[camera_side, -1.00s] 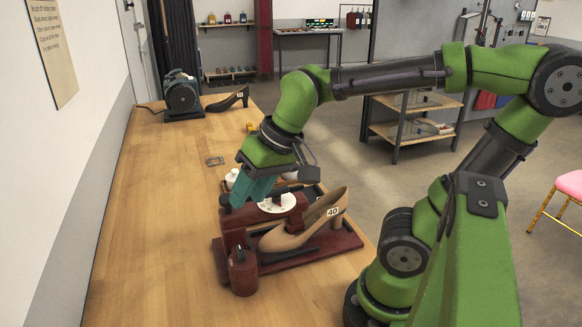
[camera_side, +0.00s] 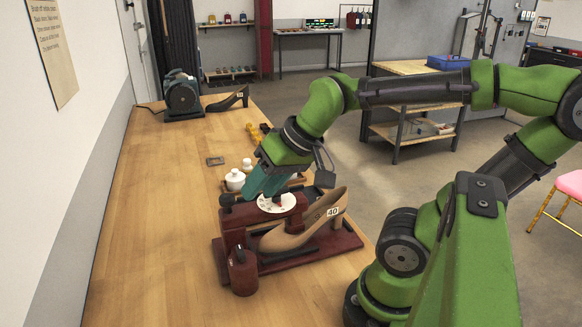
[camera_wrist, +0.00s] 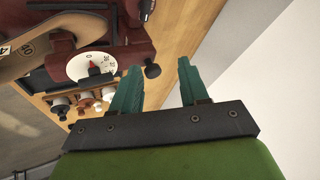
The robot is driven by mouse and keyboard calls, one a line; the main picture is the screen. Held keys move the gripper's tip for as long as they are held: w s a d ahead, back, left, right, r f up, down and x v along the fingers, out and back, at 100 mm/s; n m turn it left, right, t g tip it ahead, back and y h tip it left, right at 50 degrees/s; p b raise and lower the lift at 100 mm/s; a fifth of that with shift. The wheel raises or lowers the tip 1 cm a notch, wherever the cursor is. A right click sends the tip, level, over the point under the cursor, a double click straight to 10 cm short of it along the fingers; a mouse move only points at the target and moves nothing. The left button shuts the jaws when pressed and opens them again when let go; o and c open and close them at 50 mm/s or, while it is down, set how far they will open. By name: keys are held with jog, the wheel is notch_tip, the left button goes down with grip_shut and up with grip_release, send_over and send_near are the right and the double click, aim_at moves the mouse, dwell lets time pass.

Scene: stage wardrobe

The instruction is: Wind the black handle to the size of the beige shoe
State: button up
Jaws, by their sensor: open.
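The beige shoe (camera_side: 300,232) lies on the dark red stretcher (camera_side: 318,246) and carries a tag (camera_side: 333,212) reading 40. My gripper (camera_side: 254,193) is open, close to the dial's left side. In the wrist view the knob appears between the fingertips (camera_wrist: 158,65); I cannot tell the depth.
A black shoe (camera_side: 228,100) and a dark machine (camera_side: 183,98) are at the bench's far end. The bench's left side is clear.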

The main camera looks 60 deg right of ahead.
jog(key=w+d+r+n+g, duration=0.2)
jog(key=w+d, duration=0.2)
jog(key=d, duration=0.1)
notch_tip(320, 180, up, 4)
jog(key=r+n+g+h, duration=0.1)
jog(key=n+g, duration=0.4)
jog(key=n, duration=0.3)
send_over(276, 195)
jog(key=w+d, duration=0.4)
jog(key=d, duration=0.1)
jog(key=s+a+r+n+g, duration=0.1)
jog(key=a+r+n, duration=0.1)
jog(key=n, duration=0.3)
jog(key=shift+y, duration=0.3)
jog(key=f, duration=0.5)
jog(key=s+a+f, duration=0.1)
jog(key=f, duration=0.4)
jog(key=s+f, duration=0.1)
jog(key=f, duration=0.5)
jog(key=shift+s+a+f, duration=0.1)
jog(key=shift+s+a, duration=0.05)
jog(key=shift+a, duration=0.15)
grip_shut()
